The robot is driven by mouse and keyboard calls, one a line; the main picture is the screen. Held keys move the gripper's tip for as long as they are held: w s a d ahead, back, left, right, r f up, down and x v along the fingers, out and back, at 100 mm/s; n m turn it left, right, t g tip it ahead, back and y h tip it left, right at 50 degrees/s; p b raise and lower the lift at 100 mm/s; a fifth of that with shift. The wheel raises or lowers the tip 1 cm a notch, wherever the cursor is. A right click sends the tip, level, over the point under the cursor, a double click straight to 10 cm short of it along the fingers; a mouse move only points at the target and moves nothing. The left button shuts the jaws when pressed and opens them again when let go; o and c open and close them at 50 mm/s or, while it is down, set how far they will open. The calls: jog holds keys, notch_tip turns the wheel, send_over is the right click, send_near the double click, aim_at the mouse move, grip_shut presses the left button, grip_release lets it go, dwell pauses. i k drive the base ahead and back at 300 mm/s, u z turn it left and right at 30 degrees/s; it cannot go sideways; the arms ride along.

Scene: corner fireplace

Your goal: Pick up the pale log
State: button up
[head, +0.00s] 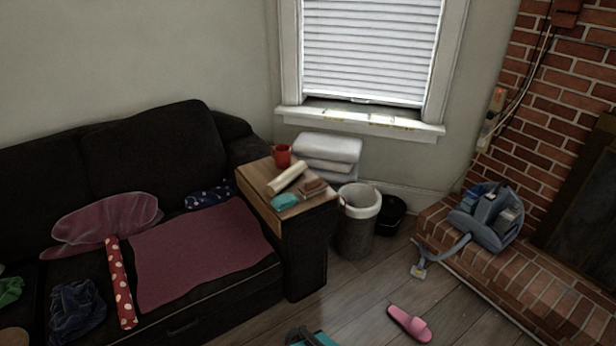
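A pale, cream-coloured log (287,178) lies at a slant on the wooden top (258,175) at the right end of the dark sofa. Beside it on the same top are a red mug (282,155) behind, a brown block-like item (313,187) to the right and a teal item (284,201) in front. The log's upper side is in plain view. My gripper cannot be made out in the head view.
A bin (356,225) with a white liner stands right of the wooden top. A pink slipper (409,323) lies on the floor. A grey-blue bag (487,215) sits on the brick hearth (440,225). A teal and dark object (310,338) is cut off at the bottom edge.

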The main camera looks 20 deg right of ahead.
aim_at(285, 179)
jog(key=u, duration=0.5)
jog(key=k, duration=0.15)
jog(key=z, duration=2.05)
jog(key=k, duration=0.75)
jog(key=u, duration=0.65)
jog(key=k, duration=0.65)
jog(key=u, duration=0.5)
jog(key=i, duration=1.6)
jog(key=z, duration=0.25)
